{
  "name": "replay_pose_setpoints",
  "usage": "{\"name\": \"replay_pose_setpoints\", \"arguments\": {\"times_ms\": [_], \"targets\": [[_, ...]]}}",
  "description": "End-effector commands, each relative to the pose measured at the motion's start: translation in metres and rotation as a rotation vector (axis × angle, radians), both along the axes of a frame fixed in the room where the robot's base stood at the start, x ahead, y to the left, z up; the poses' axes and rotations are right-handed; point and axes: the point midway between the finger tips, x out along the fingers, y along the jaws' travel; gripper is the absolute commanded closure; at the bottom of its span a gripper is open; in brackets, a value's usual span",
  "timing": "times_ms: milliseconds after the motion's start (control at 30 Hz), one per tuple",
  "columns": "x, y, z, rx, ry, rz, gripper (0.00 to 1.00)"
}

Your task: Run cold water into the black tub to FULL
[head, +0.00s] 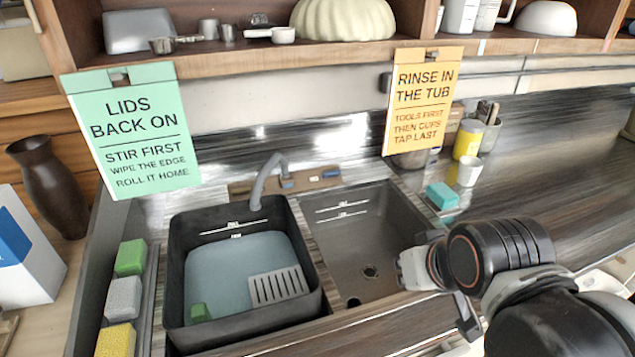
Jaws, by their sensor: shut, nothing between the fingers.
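The black tub (182,245) stands in the left part of the sink. Pale blue water (218,268) lies in it, with its surface near the lower white mark (236,237) and below the upper white mark, FULL (233,226). A grey tap (268,176) curves over the tub's back rim; I see no stream from its spout. Blue parts (287,183) show beside the tap's base; I cannot tell their setting. My gripper (416,270) is shut and empty, over the front right of the bare right basin (360,235), apart from tub and tap.
A slotted grey piece (278,287) and a green block (200,312) are in the tub. Several sponges (123,298) line its left. Two signs (130,130) (421,100) hang above.

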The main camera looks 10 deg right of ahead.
Motion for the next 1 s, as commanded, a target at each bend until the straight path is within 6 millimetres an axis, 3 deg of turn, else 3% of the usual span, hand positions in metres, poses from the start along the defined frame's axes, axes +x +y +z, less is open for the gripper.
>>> {"name": "replay_pose_setpoints", "arguments": {"times_ms": [433, 567, 700, 867, 1000], "targets": [[0.0, 0.0, 0.0, 0.0, 0.0, 0.0, 1.0], [0.0, 0.0, 0.0, 0.0, 0.0, 0.0, 0.71], [0.003, 0.0, 0.002, 0.007, 0.0, -0.008, 0.69], [0.027, 0.002, 0.019, 0.061, 0.0, -0.071, 0.69], [0.067, 0.004, 0.04, 0.15, 0.002, -0.175, 0.69]]}}
